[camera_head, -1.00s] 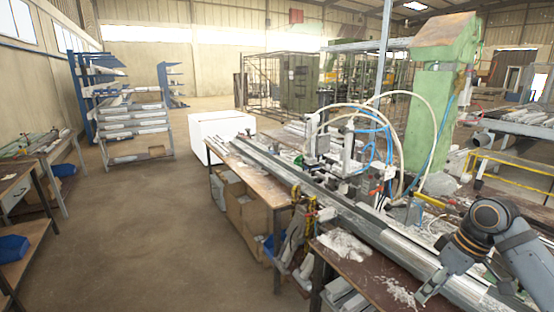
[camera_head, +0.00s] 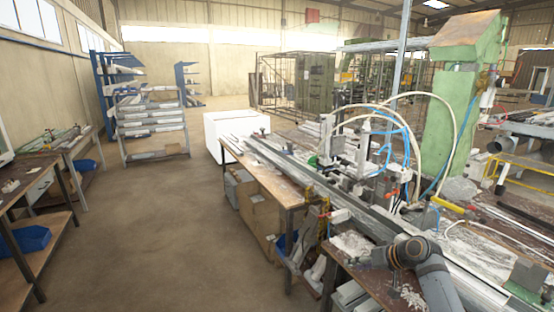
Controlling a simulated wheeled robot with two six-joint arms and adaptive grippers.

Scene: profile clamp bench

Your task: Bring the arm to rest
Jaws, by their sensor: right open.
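My right arm comes in at the lower right of the head view. Its dark wrist joint with an orange-brown ring hangs over the near part of the profile clamp bench (camera_head: 283,183). My right gripper (camera_head: 372,259) is small and partly hidden beside the wrist. It is open, and I see nothing held in it. It is over or beside the bench's near end; I cannot tell whether it touches anything. My left gripper is not in view.
Long metal profiles (camera_head: 345,205) run along the bench, with clamps, hoses and a green machine (camera_head: 450,130) behind. A white box (camera_head: 228,133) stands beyond the bench. A shelf rack (camera_head: 150,125) and workbenches are at the left. The brown floor (camera_head: 165,220) between is clear.

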